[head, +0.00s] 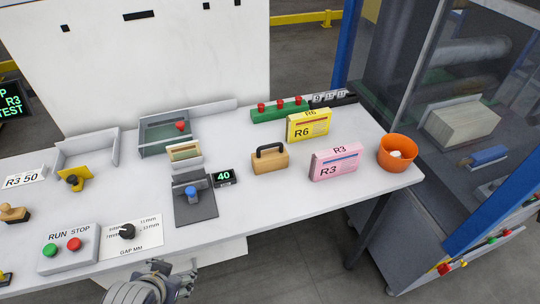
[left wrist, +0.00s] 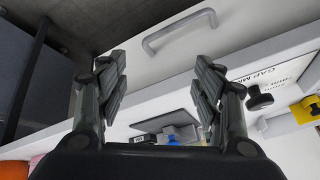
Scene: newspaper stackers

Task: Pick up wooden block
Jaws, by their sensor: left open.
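The wooden block (head: 269,162) is tan with a black handle on top. It stands upright on the white table (head: 240,222) in the head view, between the small "40" display and the pink R3 box. My left gripper (head: 165,282) is low in the head view, in front of the table's near edge, well to the left of the block and apart from it. In the left wrist view its fingers (left wrist: 161,82) are spread open with nothing between them. I cannot make out the block in that view. My right gripper is not in view.
A grey plate with a blue knob (head: 191,194) and the "40" display (head: 223,177) lie left of the block. The pink R3 box (head: 335,163), yellow R6 box (head: 308,124) and orange bucket (head: 397,153) stand to the right. The table before the block is clear.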

